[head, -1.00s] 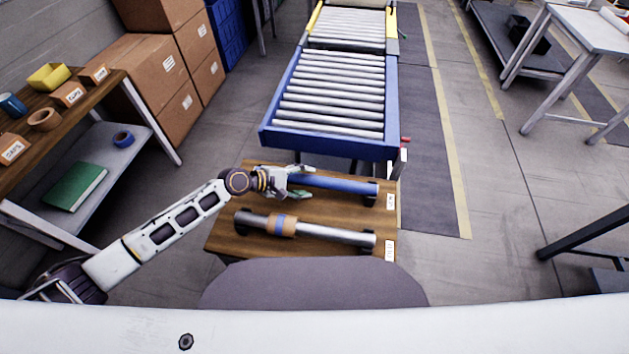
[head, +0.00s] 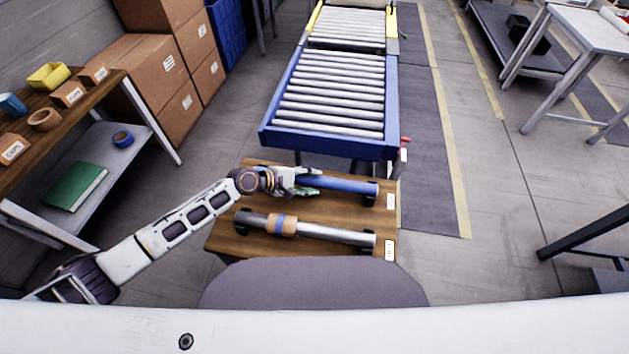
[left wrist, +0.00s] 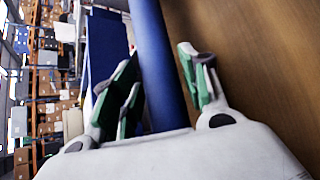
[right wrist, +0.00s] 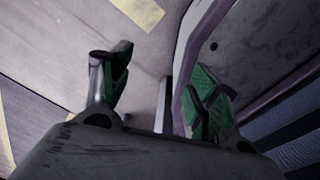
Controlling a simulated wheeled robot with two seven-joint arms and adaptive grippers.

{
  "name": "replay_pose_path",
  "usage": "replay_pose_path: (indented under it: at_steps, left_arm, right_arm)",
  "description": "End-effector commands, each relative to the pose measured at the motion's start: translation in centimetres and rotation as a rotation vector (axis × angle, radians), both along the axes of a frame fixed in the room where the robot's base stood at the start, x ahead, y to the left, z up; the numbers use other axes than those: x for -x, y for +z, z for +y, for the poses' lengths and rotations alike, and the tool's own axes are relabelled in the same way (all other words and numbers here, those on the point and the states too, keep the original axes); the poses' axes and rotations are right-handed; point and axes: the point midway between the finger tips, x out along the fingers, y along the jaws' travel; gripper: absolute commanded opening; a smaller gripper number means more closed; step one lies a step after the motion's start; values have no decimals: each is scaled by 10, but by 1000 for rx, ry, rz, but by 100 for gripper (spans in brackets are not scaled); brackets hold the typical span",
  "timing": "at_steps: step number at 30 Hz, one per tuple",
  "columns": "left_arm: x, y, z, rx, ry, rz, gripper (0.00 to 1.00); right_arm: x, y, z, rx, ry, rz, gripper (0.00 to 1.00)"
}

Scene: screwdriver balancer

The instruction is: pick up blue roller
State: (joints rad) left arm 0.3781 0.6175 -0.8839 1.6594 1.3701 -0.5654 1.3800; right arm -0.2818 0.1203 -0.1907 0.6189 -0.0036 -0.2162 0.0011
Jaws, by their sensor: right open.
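The blue roller (head: 345,186) lies across the back of the small wooden table, its right end in a dark holder. My left gripper (head: 314,181) is at the roller's left part, with a finger on each side of it. In the left wrist view, the blue roller (left wrist: 160,65) runs between the fingers of my left gripper (left wrist: 160,75). The fingers look spread; contact with the roller is not clear. The roller's left end is hidden by the gripper in the head view. My right gripper (right wrist: 158,85) is open and empty, away from the roller.
A grey roller (head: 335,233) with a tan and blue sleeve (head: 283,225) lies in front on the wooden table (head: 225,234). A blue-framed conveyor (head: 330,143) stands just behind. A shelf (head: 130,160) stands at the left.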

Motion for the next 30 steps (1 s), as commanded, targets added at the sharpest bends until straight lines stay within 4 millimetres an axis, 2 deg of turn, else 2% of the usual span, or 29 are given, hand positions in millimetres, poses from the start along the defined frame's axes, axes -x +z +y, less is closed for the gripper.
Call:
replay_pose_path:
  at_steps: [1,9,22,30]
  left_arm:
    - [0,0,0,0,0,0,34]
    - [0,0,0,-1,-1,1,0]
    - [-1,7,0,1,1,-2,0]
    - [-1,37,0,2,0,-5,0]
  right_arm:
    - [-3,0,0,0,0,-4,60]
    - [-6,1,0,-1,0,-8,60]
    - [14,0,4,-4,-1,14,60]
    - [13,5,12,-13,-4,14,60]
